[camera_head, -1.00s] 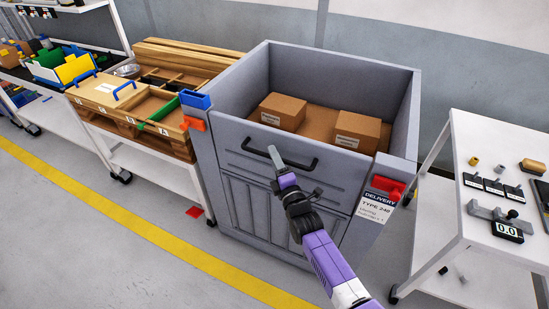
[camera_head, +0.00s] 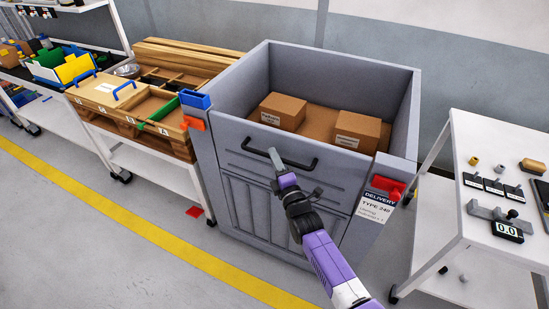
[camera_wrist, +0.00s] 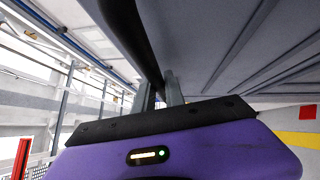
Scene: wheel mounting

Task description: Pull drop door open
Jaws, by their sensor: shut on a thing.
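The grey delivery bin's drop door (camera_head: 270,165) is upright at the front of the bin. Its black bar handle (camera_head: 300,165) runs across the upper part of the door. The exact contact is partly hidden. An orange-red latch (camera_head: 194,124) is at the door's left edge and a red latch (camera_head: 388,188) at its right.
Two cardboard boxes (camera_head: 283,111) (camera_head: 357,131) sit inside the bin. A cart with wooden trays (camera_head: 150,105) stands close on the left and a white table (camera_head: 495,225) on the right.

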